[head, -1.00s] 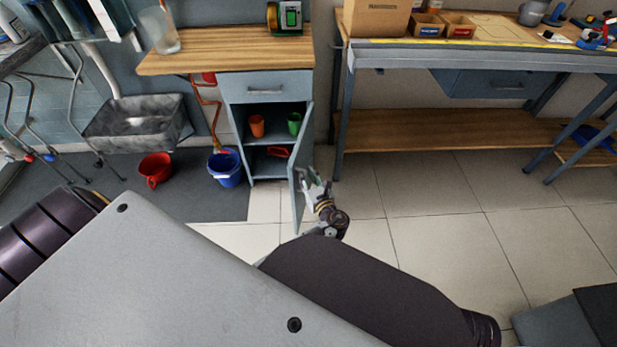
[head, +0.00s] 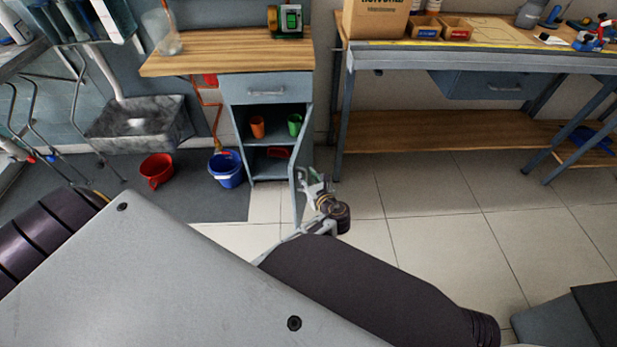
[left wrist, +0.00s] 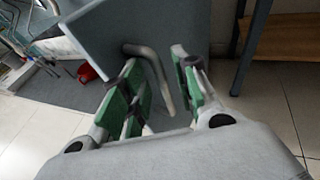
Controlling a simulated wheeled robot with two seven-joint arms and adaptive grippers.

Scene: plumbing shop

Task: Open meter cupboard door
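The meter cupboard (head: 265,88) is a blue-grey cabinet under a wooden worktop, below a drawer. Its door (head: 298,185) stands swung out and shows nearly edge-on, with the shelves exposed. My left gripper (head: 312,178) is at the outer side of the door, near its free edge. In the left wrist view the door (left wrist: 105,35) fills the upper middle, and its bent metal handle (left wrist: 152,62) lies between the green-padded fingers of the left gripper (left wrist: 158,88). The fingers are apart, with gaps beside the handle. My right gripper is not in view.
Orange (head: 257,127) and green (head: 294,124) cups stand on the cupboard shelf. A blue bucket (head: 226,170) and a red bucket (head: 157,170) are on the floor to the left. A workbench (head: 450,58) stands to the right. The tiled floor before it is clear.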

